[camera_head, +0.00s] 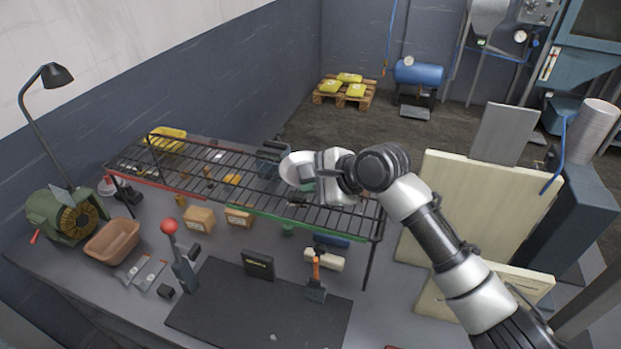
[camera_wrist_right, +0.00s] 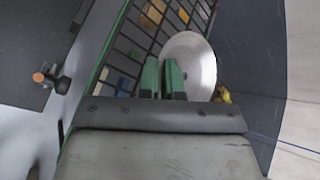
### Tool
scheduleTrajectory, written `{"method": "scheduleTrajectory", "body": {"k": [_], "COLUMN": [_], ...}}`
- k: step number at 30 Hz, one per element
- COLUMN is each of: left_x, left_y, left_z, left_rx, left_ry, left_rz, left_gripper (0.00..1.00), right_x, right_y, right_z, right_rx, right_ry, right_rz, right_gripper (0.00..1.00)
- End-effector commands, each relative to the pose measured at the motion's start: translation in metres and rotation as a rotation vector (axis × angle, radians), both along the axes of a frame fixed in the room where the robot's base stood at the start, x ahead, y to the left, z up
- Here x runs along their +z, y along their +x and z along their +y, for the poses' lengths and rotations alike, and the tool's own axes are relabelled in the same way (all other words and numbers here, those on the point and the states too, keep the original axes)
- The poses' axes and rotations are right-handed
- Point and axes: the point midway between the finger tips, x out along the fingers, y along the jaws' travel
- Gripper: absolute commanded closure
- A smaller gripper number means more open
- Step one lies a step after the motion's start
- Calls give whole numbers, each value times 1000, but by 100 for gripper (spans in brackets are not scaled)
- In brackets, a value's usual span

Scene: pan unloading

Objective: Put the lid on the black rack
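The lid is a pale, round, shiny disc. In the head view the lid (camera_head: 294,166) shows at the far side of the black rack (camera_head: 330,221), partly hidden by my right gripper (camera_head: 305,184). In the right wrist view the lid (camera_wrist_right: 199,62) lies just beyond the green fingers of my right gripper (camera_wrist_right: 162,62), which overlap its left side. A narrow gap shows between the fingers. I cannot tell whether they hold the lid or whether it touches the rack. My left gripper is not in view.
A yellow item (camera_head: 166,139) is at the rack's far left. Pale panels (camera_head: 480,210) stand at right.

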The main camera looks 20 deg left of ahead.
Motion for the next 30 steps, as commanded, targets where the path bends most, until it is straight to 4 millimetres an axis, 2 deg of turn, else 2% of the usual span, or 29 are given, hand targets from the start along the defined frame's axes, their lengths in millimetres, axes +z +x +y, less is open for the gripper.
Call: {"method": "scheduleTrajectory", "body": {"k": [6,30], "left_x": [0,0], "left_y": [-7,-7], "left_z": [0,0], "left_rx": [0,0], "left_ry": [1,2], "left_rz": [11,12], "left_gripper": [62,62], "right_x": [-2,-10], "right_y": [0,0], "right_z": [0,0], "right_rx": [0,0], "right_ry": [2,2], "right_rz": [-2,-1], "right_gripper": [100,100]}}
